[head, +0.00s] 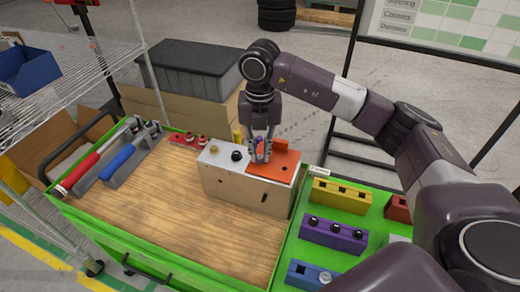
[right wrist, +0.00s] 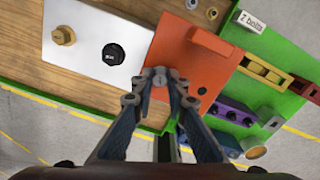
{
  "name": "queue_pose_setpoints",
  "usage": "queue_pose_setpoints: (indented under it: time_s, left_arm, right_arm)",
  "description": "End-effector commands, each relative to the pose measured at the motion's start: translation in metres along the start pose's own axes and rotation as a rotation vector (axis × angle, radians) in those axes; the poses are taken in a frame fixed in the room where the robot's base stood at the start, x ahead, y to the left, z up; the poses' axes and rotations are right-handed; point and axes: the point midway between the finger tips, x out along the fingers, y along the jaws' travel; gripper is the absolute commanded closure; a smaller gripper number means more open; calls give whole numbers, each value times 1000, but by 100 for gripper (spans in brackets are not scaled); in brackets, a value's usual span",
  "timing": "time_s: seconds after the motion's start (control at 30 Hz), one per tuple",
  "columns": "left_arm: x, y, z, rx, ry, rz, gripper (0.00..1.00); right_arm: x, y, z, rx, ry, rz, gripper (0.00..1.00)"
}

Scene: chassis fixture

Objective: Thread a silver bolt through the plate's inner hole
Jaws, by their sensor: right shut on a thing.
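My right gripper (head: 260,155) points down over the left part of the orange plate (head: 262,171), which lies on the right side of the box-shaped chassis (head: 225,182). In the right wrist view the fingertips (right wrist: 160,78) are closed together on a small silver bolt (right wrist: 159,82), mostly hidden between them. The fingers cover the plate under the bolt, so I cannot tell whether it is in the inner hole. Another dark hole (right wrist: 201,90) shows open in the plate, right of the fingers. My left gripper is not in view.
A gold knob (head: 213,149) and a black knob (head: 236,156) stand on the chassis's white top. Yellow (head: 341,193), purple (head: 333,234) and blue (head: 300,275) bolt holders stand at right. Hand tools lie at left. The wooden tabletop (head: 165,205) is mostly clear.

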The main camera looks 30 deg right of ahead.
Motion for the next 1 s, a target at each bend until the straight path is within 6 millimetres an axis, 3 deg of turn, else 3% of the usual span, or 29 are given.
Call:
queue_pose_setpoints:
  time_s: [0.3, 0.63, 0.67, 0.83, 1.0]
  left_arm:
    - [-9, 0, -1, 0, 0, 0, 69]
    - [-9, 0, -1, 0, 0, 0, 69]
    - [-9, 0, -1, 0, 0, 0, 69]
    - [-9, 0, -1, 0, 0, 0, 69]
    - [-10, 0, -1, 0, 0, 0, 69]
  right_arm:
    - [7, 0, -5, 400, 14, -11, 100]
    - [8, -1, -5, 471, 13, -11, 100]
    - [8, -1, -5, 470, 13, -11, 85]
    - [8, -1, -4, 470, 12, -10, 67]
    - [6, -1, -3, 471, 8, -7, 66]
